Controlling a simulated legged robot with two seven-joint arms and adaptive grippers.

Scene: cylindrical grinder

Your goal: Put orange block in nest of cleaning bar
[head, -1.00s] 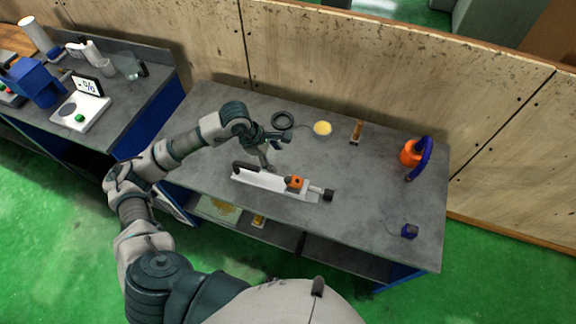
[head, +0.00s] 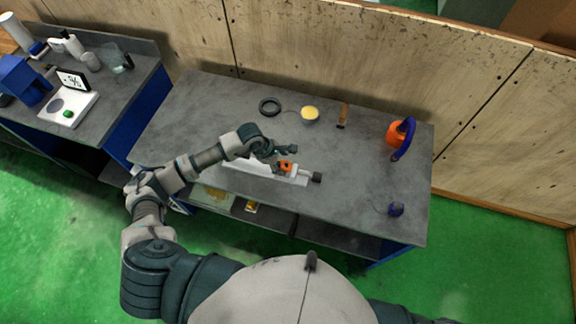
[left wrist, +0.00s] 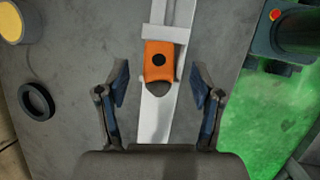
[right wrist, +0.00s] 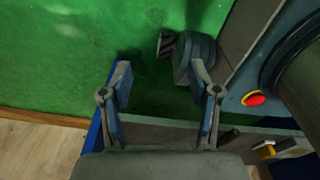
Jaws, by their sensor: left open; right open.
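The orange block (head: 285,166) sits on the light metal cleaning bar (head: 255,166) on the grey table. In the left wrist view the orange block (left wrist: 159,60), with a dark round hole, rests on the cleaning bar (left wrist: 156,118) near a raised crosspiece. My left gripper (head: 284,158) is above the bar by the block. In the left wrist view its fingers (left wrist: 160,88) are spread on either side of the bar, with nothing between the pads held. My right gripper (right wrist: 162,90) is open and empty over the green floor, away from the table top. The nest cannot be made out clearly.
On the table (head: 345,190) are a black ring (head: 270,106), a yellow disc (head: 310,113), a brush-like brown item (head: 343,115), an orange bottle with blue tube (head: 399,136) and a small dark blue item (head: 395,209). The table's right front is mostly clear.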

